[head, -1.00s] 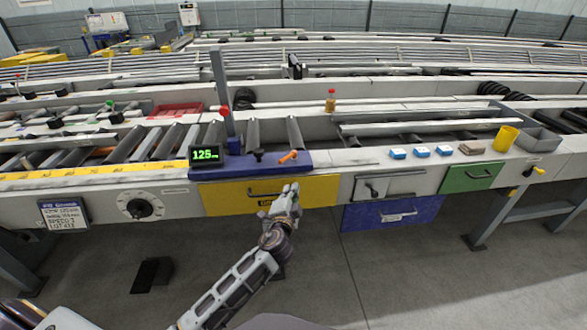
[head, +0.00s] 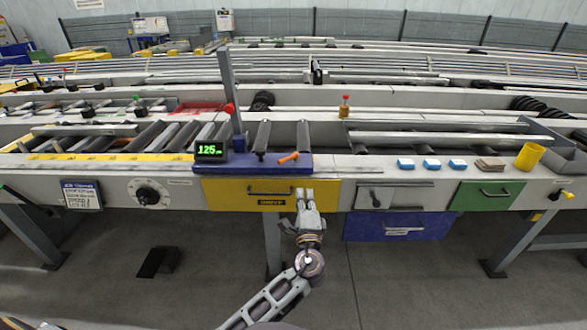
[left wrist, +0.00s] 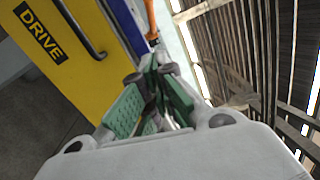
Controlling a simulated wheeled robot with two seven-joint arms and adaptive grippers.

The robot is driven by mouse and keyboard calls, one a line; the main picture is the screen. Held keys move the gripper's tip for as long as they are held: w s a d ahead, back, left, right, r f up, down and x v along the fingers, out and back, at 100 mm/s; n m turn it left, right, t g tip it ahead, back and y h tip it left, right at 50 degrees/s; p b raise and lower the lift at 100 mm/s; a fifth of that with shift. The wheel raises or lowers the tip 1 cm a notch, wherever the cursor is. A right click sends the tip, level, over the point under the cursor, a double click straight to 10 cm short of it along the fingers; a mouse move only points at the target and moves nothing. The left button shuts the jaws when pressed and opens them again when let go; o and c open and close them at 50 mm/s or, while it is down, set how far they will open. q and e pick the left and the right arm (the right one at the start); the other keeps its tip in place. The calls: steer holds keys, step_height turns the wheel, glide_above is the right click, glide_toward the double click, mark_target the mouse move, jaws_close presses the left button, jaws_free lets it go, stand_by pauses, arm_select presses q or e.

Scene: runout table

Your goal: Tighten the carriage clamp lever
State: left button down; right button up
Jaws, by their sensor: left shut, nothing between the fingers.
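The carriage (head: 250,165) is a blue block on the runout table, with a grey post and a display reading about 125 at its left. An orange lever (head: 289,158), which looks like the clamp lever, sticks out on its top right. In the left wrist view, the gripper's green-padded fingers (left wrist: 152,95) point toward the blue edge and a bit of the orange lever (left wrist: 151,18). My right gripper is not in view.
The yellow drawer (head: 225,193) with a dark handle is close behind the gripper. A grey panel (head: 395,196), blue drawer (head: 420,227) and green drawer (head: 480,196) lie to the right. Blue blocks (head: 431,164) and a yellow cup (head: 529,156) stand on the ledge.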

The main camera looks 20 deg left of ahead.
arm_select(q)
steer(key=shift+w, duration=0.15)
glide_toward(293, 156)
steer(key=w+d, duration=0.2)
steer(key=shift+w+a+r, duration=0.1)
steer(key=shift+w+a, duration=0.25)
steer(key=shift+a, duration=0.2)
steer(key=shift+w+a+r, duration=0.15)
steer(key=shift+w+a, duration=0.2)
steer(key=shift+a, duration=0.15)
steer(key=shift+w+a+r, duration=0.1)
steer(key=shift+w+a, duration=0.2)
steer(key=shift+a, duration=0.2)
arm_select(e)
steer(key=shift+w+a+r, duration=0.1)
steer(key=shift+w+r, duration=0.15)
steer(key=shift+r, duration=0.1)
arm_select(q)
steer(key=shift+a+h, duration=0.2)
steer(key=shift+h, duration=0.1)
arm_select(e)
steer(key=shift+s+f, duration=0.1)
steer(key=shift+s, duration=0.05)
